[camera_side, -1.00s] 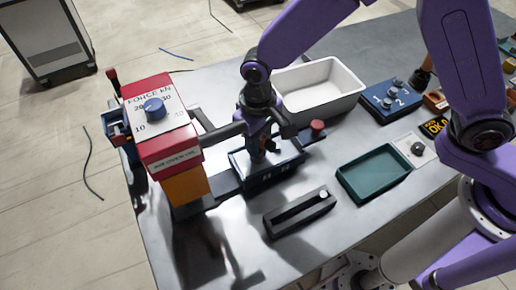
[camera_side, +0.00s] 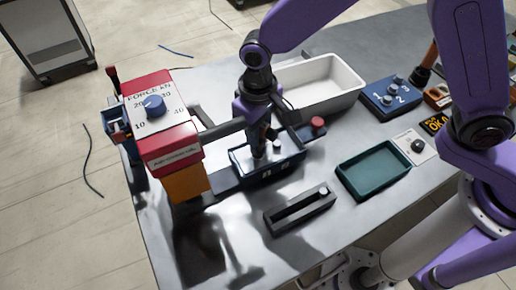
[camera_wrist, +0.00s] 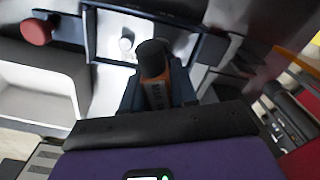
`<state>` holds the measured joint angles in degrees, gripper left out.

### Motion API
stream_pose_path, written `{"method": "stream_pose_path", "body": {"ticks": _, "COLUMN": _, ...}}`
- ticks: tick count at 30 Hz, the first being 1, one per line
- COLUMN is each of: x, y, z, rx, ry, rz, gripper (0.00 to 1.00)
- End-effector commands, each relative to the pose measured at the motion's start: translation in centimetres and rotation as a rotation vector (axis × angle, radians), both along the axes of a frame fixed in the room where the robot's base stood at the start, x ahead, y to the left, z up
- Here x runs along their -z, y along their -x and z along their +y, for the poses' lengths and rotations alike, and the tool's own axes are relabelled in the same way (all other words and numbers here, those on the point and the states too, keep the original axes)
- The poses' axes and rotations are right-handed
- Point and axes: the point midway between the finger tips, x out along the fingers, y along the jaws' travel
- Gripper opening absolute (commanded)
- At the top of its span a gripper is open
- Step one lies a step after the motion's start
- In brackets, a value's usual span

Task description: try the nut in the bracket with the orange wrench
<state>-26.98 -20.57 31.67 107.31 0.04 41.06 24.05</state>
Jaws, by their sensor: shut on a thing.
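My gripper (camera_side: 263,133) is shut on an orange tool with a dark end, which I take to be the orange wrench (camera_wrist: 155,90). In the wrist view it stands between the fingers, its dark end towards the fixture. In the side view the gripper is above the dark blue fixture (camera_side: 268,173), which I take to be the bracket. A small silver, round-topped part (camera_side: 276,146) stands there beside the fingers; it also shows in the wrist view (camera_wrist: 126,43). I cannot tell whether it is the nut, or whether the wrench touches anything.
A red press-like unit with a force dial (camera_side: 154,106) stands left of the fixture. A white bin (camera_side: 345,93) is behind. A black slotted holder (camera_side: 300,210) and a green tray (camera_side: 374,171) are in front and right. A red knob (camera_side: 317,123) is close by.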

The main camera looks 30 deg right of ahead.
Motion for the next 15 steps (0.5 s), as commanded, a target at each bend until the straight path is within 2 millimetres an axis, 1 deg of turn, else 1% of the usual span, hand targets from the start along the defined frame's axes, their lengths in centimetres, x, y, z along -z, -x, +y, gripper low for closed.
{"method": "stream_pose_path", "body": {"ticks": 15, "x": -2.2, "y": -0.1, "z": 0.1, "rx": 0.000, "ry": -0.002, "rz": -0.002, "gripper": 0.00}}
